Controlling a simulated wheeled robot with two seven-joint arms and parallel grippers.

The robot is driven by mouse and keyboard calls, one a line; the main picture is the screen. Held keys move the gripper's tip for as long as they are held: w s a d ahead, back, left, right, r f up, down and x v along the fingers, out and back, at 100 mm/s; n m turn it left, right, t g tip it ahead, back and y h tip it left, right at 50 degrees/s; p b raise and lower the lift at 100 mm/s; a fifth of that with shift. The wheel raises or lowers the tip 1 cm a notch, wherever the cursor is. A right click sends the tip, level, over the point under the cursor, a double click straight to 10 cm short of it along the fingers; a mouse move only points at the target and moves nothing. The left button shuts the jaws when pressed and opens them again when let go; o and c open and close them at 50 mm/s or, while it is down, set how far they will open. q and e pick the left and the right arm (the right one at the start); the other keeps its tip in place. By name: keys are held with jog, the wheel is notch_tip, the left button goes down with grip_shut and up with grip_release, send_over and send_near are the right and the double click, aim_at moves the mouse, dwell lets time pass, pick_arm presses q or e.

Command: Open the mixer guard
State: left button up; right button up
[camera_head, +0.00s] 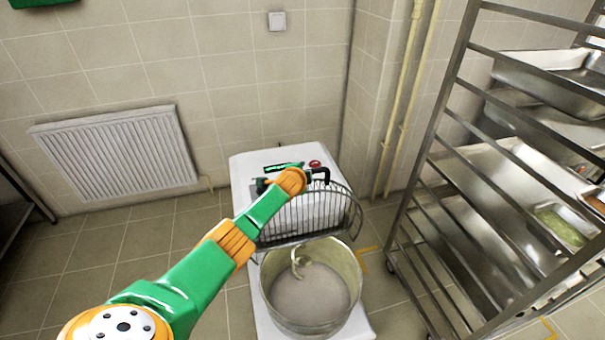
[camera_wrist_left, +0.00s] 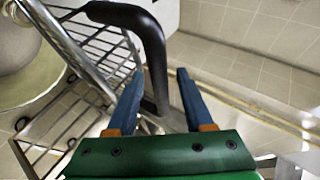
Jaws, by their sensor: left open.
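The mixer (camera_head: 285,158) is a white machine with a red button on top. Its wire guard (camera_head: 315,215) is tilted up at the back of the bowl, and the steel bowl (camera_head: 325,322) below is uncovered, with pale contents and a mixing hook (camera_head: 299,262). The guard's black handle (camera_head: 325,174) is beside my left wrist; it also shows in the left wrist view (camera_wrist_left: 151,48). There, my left gripper (camera_wrist_left: 159,76) is open, with its blue fingers on either side of the handle's lower leg. Contact cannot be told. My right gripper is out of view.
A tall metal rack (camera_head: 440,130) with several trays stands close on the right. A white radiator (camera_head: 118,155) is on the wall at left. Yellow pipes (camera_head: 403,95) run up the wall behind. The tiled floor left of the mixer is clear.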

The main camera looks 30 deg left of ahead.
pick_arm(q)
jog(key=shift+r, duration=0.1)
jog(key=p+v, duration=0.3)
jog(key=shift+w+r, duration=0.1)
jog(key=shift+w, duration=0.05)
jog(key=p+v, duration=0.1)
jog(key=v, duration=0.3)
jog(key=shift+s+f+p, duration=0.2)
jog(key=shift+f+p, duration=0.05)
jog(key=shift+p, duration=0.1)
